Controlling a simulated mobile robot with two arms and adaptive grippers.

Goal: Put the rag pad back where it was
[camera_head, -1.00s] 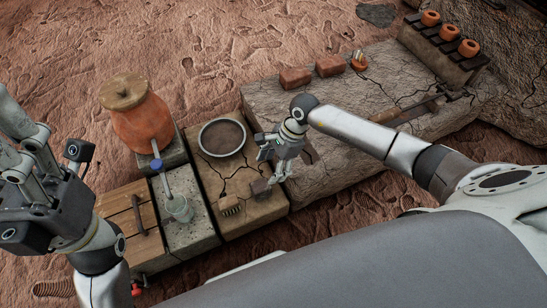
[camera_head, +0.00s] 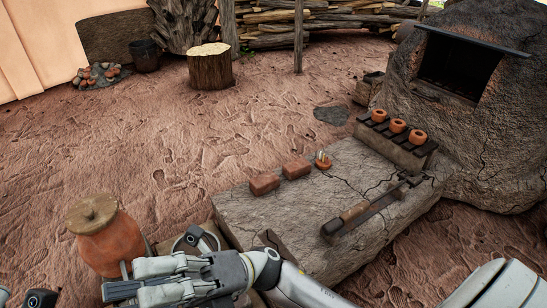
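I cannot make out the rag pad in the current view. My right gripper (camera_head: 148,282) is at the bottom left, its arm reaching in from the right, with its fingers pointing left. It is above the block area beside the orange clay jar (camera_head: 108,246) and hides most of that area. Whether its fingers are apart or hold something is unclear. Only small dark parts of my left gripper (camera_head: 40,298) show at the bottom left edge; its fingers are out of view.
Orange clay rings (camera_head: 397,126) sit on a dark rack. A kiln (camera_head: 492,130) stands right. Open ground (camera_head: 190,140) lies behind the slab.

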